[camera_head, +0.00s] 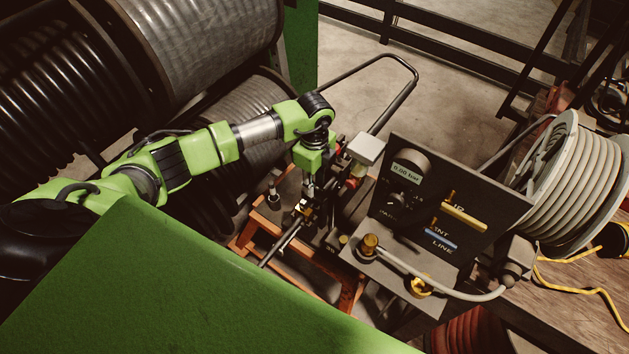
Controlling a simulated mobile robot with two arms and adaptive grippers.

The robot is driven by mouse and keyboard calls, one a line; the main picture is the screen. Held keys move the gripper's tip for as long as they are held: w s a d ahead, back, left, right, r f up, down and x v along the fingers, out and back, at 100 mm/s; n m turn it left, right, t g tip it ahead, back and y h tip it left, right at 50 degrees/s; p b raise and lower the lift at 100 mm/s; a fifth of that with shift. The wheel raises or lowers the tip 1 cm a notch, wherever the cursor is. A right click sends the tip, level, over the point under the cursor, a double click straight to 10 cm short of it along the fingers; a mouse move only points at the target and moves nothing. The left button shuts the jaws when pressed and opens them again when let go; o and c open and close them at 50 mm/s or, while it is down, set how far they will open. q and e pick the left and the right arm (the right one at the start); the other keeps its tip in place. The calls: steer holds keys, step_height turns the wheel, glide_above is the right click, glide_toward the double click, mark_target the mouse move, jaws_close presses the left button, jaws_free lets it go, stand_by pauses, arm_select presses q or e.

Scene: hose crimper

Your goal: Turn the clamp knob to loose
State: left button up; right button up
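My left gripper (307,203) points down over the small bench machine, close to its metal fittings and rod (283,243). It is small and dark here, and I cannot see whether its fingers are open or touching anything. No part is clearly recognisable as the clamp knob; it may be hidden under or beside the gripper. A dark control panel (475,232) to the right carries a 0.00 bar display (406,168), a round dark dial (399,198), a yellow lever (464,217) and a blue lever (440,239). My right gripper does not show.
A brass fitting (370,244) with a grey hose (440,287) stands on the ledge before the panel. An orange frame (245,237) supports the machine. Large hose reels (205,50) fill the left, and a white reel (572,185) stands right. A tubular handle (395,105) rises behind.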

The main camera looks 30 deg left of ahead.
arm_select(q)
step_height(320, 180, up, 12)
stand_by(0.4)
stand_by(0.5)
